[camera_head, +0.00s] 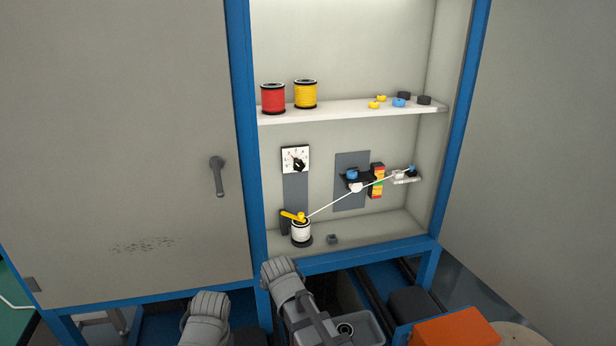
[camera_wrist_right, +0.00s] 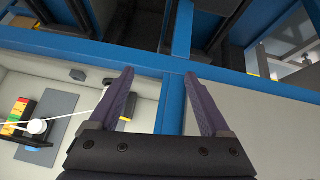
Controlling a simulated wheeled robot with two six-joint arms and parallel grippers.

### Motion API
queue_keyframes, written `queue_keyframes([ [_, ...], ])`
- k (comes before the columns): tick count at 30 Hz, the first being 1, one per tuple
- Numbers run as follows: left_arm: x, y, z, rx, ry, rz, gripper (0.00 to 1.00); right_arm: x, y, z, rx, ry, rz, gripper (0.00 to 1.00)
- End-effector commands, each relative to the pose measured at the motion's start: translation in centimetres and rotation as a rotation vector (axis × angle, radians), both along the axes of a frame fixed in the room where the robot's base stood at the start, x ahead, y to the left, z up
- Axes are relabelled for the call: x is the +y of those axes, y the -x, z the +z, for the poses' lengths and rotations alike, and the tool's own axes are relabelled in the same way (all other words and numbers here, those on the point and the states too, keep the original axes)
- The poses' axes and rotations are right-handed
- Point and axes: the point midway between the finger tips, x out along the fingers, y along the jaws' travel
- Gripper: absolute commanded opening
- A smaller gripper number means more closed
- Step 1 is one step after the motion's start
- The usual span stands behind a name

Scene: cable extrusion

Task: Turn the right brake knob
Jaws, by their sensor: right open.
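A blue knob (camera_head: 352,174) sits on a black bracket above a white roller (camera_head: 356,187) in the open cabinet. A second blue knob (camera_head: 411,168) is farther right, beside a small pale shelf. I cannot tell which is the right brake knob. In the right wrist view, a blue knob (camera_wrist_right: 32,141) and white roller (camera_wrist_right: 38,127) show at lower left. My right gripper (camera_wrist_right: 160,75) is open and empty, with the blue frame behind its fingers, apart from the knobs. In the head view its fingers are not visible. My left gripper is not in view.
A white cable (camera_head: 335,200) runs from the spool (camera_head: 301,231) past the roller toward the right. A dial (camera_head: 296,159) is above the spool. The shelf (camera_head: 340,110) holds red and yellow spools and small knobs. The blue frame (camera_head: 350,257) borders the opening.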

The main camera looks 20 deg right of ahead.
Motion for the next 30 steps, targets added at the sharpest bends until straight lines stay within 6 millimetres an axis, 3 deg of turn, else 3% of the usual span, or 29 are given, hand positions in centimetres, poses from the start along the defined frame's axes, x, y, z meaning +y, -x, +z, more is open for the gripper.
queue_keyframes([
  [1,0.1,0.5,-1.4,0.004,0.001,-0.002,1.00,-1.5,-3.9,0.1,-0.109,0.004,-0.015,0.81],
  [6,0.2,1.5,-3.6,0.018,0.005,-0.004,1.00,-6.2,-12.9,4.5,-0.484,0.025,-0.024,0.81],
  [9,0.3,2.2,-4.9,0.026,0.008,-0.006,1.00,-8.9,-16.8,7.7,-0.699,0.044,-0.008,0.81],
  [12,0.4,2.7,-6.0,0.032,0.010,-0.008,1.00,-11.3,-19.4,10.9,-0.896,0.065,0.023,0.81],
  [16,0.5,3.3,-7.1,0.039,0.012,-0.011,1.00,-13.5,-21.0,14.3,-1.102,0.089,0.075,0.81],
  [21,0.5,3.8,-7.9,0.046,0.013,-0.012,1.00,-14.9,-21.4,17.0,-1.263,0.111,0.135,0.81],
  [30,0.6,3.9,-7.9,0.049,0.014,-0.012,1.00,-15.1,-21.3,18.1,-1.319,0.116,0.161,0.81],
])
